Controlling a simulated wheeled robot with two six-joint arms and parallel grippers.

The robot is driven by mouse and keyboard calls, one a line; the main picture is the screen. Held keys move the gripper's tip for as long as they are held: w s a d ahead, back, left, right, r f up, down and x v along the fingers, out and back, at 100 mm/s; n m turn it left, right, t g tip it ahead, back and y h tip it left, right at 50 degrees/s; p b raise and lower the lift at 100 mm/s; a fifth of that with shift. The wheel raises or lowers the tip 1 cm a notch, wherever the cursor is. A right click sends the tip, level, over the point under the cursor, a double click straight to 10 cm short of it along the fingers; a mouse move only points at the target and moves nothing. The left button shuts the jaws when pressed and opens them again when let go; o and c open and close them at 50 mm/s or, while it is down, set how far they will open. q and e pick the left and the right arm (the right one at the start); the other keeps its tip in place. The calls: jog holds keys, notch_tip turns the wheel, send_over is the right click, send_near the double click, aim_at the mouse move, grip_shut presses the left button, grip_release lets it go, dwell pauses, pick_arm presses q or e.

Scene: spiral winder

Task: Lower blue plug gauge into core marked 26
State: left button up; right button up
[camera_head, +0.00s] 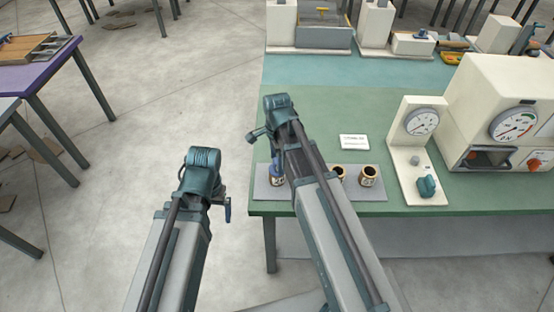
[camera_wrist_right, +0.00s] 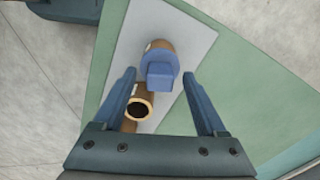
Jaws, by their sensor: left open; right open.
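The blue plug gauge (camera_wrist_right: 161,76) stands on or in a brown core at one end of the grey mat (camera_wrist_right: 192,42). That core (camera_head: 277,182) carries a pale label, too small to read. How deep the gauge sits is hidden. My right gripper (camera_wrist_right: 159,76) is open, its fingertips either side of the gauge with gaps. In the head view my right arm partly covers the gauge (camera_head: 275,168). A middle core (camera_head: 339,172) and a right core (camera_head: 367,176) stand on the mat, open at the top. My left gripper (camera_head: 227,209) is open and empty, left of the table.
A white card (camera_head: 354,142) lies behind the cores on the green table (camera_head: 320,105). A dial gauge stand (camera_head: 420,125) and a cream machine (camera_head: 490,85) stand to the right. More equipment (camera_head: 310,38) lines the back. Bare floor lies left of the table.

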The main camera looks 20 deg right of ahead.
notch_tip(320, 180, up, 14)
jog(key=p, duration=1.3)
jog(key=shift+f, duration=0.2)
jog(key=shift+f, duration=0.15)
notch_tip(320, 180, down, 13)
jog(key=b, duration=1.3)
jog(key=shift+r, duration=0.2)
notch_tip(320, 180, up, 13)
jog(key=p, duration=1.4)
notch_tip(320, 180, down, 14)
jog(key=b, duration=1.5)
jog(key=shift+f, duration=0.15)
notch_tip(320, 180, up, 9)
jog(key=p, duration=0.9)
jog(key=shift+s, duration=0.15)
